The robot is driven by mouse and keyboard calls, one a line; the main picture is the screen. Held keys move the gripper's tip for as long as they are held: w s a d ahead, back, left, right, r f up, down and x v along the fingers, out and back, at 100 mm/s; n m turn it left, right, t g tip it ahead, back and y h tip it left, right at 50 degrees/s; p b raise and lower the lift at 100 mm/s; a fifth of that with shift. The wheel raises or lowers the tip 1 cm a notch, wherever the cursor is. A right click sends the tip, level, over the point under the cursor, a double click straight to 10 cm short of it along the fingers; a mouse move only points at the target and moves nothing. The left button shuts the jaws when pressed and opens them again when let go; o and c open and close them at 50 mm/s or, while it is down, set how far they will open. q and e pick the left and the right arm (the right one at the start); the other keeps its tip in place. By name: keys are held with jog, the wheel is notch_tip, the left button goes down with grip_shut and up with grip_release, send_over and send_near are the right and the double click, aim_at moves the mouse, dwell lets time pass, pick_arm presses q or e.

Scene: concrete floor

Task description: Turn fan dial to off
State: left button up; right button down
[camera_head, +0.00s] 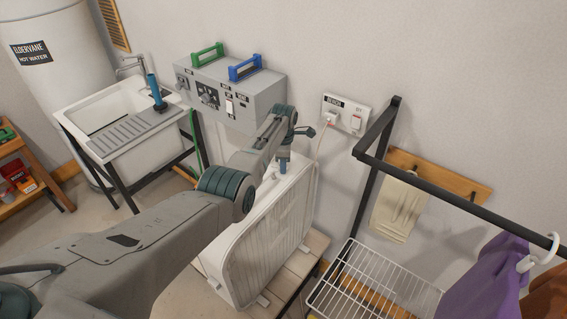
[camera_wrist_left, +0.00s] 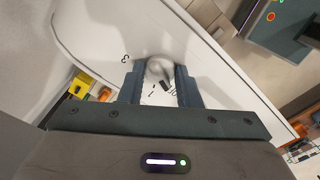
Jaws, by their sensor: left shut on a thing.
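A white box fan (camera_head: 262,245) stands upright on a low wooden table. Its white top face (camera_wrist_left: 95,35) fills much of the left wrist view, with a "3", a "1" and another mark, partly hidden, beside the dial. The round pale dial (camera_wrist_left: 158,70) sits between the fingers of my left gripper (camera_wrist_left: 156,88), which is shut on it. A small dark mark near the dial's lower right edge lies between the "1" and the mark right of it. In the head view my left gripper (camera_head: 283,164) reaches down to the fan's top, and the dial is hidden.
A grey control box (camera_head: 262,98) with green and blue handles is on the wall behind the gripper. A wall socket (camera_head: 345,114) holds a plug. A sink (camera_head: 110,110) stands left. A dark rail with clothes and a wire rack (camera_head: 375,285) are on the right.

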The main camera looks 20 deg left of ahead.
pick_arm(q)
jog(key=shift+r, duration=0.15)
jog(key=o, duration=1)
jog(key=shift+r, duration=0.35)
notch_tip(320, 180, up, 10)
jog(key=b, duration=0.2)
jog(key=shift+b, duration=0.4)
